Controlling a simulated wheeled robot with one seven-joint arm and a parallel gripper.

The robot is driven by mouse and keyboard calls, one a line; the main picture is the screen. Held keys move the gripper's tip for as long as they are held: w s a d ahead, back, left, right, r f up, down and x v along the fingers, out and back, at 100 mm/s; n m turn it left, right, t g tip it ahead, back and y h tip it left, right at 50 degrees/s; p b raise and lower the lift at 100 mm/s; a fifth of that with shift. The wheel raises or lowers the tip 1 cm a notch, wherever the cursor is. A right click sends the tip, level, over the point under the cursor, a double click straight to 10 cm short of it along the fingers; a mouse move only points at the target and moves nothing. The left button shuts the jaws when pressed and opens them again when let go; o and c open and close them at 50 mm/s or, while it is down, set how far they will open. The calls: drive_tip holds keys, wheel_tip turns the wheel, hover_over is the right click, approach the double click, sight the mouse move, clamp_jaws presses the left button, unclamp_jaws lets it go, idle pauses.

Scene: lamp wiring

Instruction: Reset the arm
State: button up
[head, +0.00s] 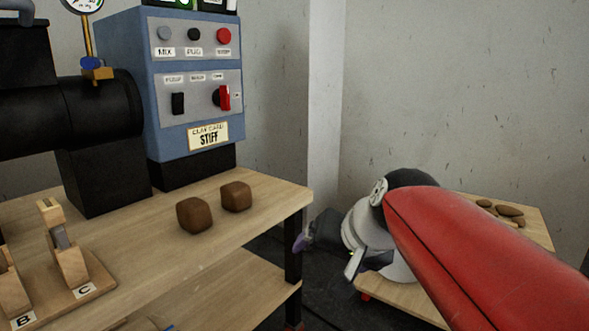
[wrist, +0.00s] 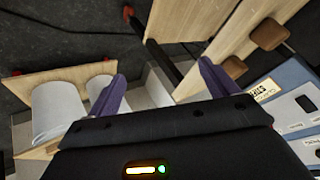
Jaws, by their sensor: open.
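My gripper (wrist: 158,82) shows in the wrist view with its two purple fingers spread apart and nothing between them.
The wooden workbench (head: 255,190) carries two brown blocks (head: 195,215) (head: 236,197), a blue control box (head: 195,90), a black machine (head: 100,110) and wooden stands marked B and C (head: 62,245). A low table (head: 535,228) at right holds brown lumps (head: 509,211).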

drive_tip(key=s+d+f+n+g+h, duration=0.1)
drive_tip(key=s+d+f+h, duration=0.1)
drive_tip(key=s+d+f, duration=0.4)
drive_tip(key=s+d+f+n+h, duration=0.1)
drive_tip(key=s+d+f+h, duration=0.15)
drive_tip(key=s+f, duration=0.5)
wheel_tip(320, 180, up, 15)
drive_tip(key=s+d+p, duration=0.1)
drive_tip(key=p, duration=1.2)
drive_tip(key=shift+s+y+p, duration=0.25)
drive_tip(key=shift+y+p, duration=0.05)
drive_tip(key=shift+y, duration=0.05)
